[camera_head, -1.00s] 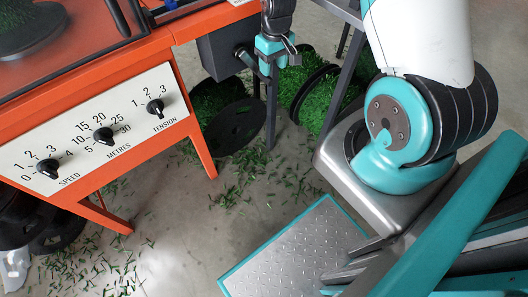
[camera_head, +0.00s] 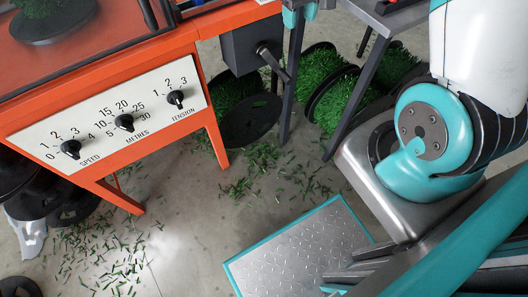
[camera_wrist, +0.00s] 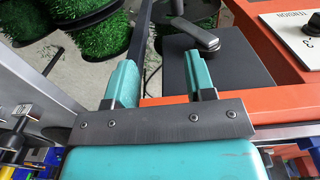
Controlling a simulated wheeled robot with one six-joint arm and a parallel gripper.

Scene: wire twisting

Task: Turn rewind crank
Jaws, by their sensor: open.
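The rewind crank (camera_head: 272,62) is a dark arm with a grip on the side of a dark box (camera_head: 240,50) at the end of the orange machine. In the wrist view the crank (camera_wrist: 193,32) lies beyond my fingertips, toward the right one, over the box face (camera_wrist: 235,72). My gripper (camera_wrist: 162,78) has two teal fingers spread apart with nothing between them. It does not touch the crank there. In the head view only a teal bit of my gripper (camera_head: 300,8) shows at the top edge, above and right of the crank; the rest is cut off.
The orange machine (camera_head: 214,140) carries a panel (camera_head: 105,115) with speed, metres and tension knobs. Green bristle spools (camera_head: 345,100) stand under a grey table (camera_head: 395,14) to the right. Green clippings litter the open floor (camera_head: 200,225). My own base fills the lower right.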

